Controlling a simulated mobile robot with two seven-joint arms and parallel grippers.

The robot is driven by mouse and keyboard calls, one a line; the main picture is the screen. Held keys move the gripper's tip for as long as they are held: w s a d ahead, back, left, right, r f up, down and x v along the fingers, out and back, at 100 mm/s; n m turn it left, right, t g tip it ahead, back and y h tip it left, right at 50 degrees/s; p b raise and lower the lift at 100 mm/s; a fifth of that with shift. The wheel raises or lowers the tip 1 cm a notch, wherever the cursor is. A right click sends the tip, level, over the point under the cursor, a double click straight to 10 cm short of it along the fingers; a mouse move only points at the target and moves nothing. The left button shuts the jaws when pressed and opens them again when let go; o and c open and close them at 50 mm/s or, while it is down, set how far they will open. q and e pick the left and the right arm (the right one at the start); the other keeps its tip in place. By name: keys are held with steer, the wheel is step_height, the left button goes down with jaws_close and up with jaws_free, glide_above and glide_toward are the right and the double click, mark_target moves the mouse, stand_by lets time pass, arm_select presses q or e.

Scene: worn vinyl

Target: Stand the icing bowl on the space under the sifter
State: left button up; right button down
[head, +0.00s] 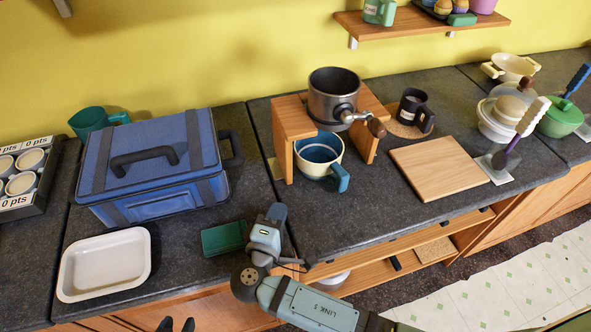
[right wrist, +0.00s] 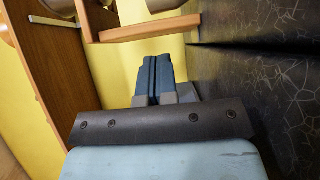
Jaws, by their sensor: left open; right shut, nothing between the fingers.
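The metal sifter (head: 334,90), with a side crank, sits on a wooden stand (head: 291,127). A cream bowl (head: 336,172) with a blue inside and a blue handle stands in the space under it, upright between the stand's legs. A white bowl (head: 495,121) and a green bowl (head: 562,119) stand at the right; I cannot tell which bowl is the icing bowl. My right gripper (head: 277,212) is shut and empty, in front of the stand and apart from the bowl. Its fingers (right wrist: 156,80) show together in the right wrist view. My left gripper (head: 176,325) is open at the bottom edge; only its fingertips show.
A blue cooler box (head: 150,165), a white tray (head: 104,264) and a green dish (head: 224,239) are at the left. A wooden board (head: 438,167) and a black mug (head: 412,107) on a round mat are right of the stand. Bare counter (head: 345,220) lies in front of the stand.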

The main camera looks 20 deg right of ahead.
mark_target(315, 169)
steer(key=shift+w+d+r, duration=0.1)
steer(key=shift+w+d, duration=0.15)
steer(key=shift+w, duration=0.1)
steer(key=p+x, duration=0.2)
steer(key=x, duration=0.6)
steer(key=shift+d+r, duration=0.15)
steer(key=d, duration=0.1)
steer(key=w+d+p, duration=0.1)
steer(key=d, duration=0.1)
steer(key=shift+d+p, duration=0.15)
steer(key=shift+p, duration=0.15)
steer(key=shift+d, duration=0.3)
steer(key=shift+w+d, duration=0.1)
steer(key=shift+d, duration=0.05)
steer(key=shift+w+d+f+b, duration=0.1)
steer(key=shift+w+d+b, duration=0.05)
steer(key=shift+d, duration=0.45)
steer(key=shift+w+d+f+b, duration=0.1)
steer(key=shift+d+f+b, duration=0.05)
steer(key=shift+d, duration=0.45)
steer(key=shift+d+r, duration=0.1)
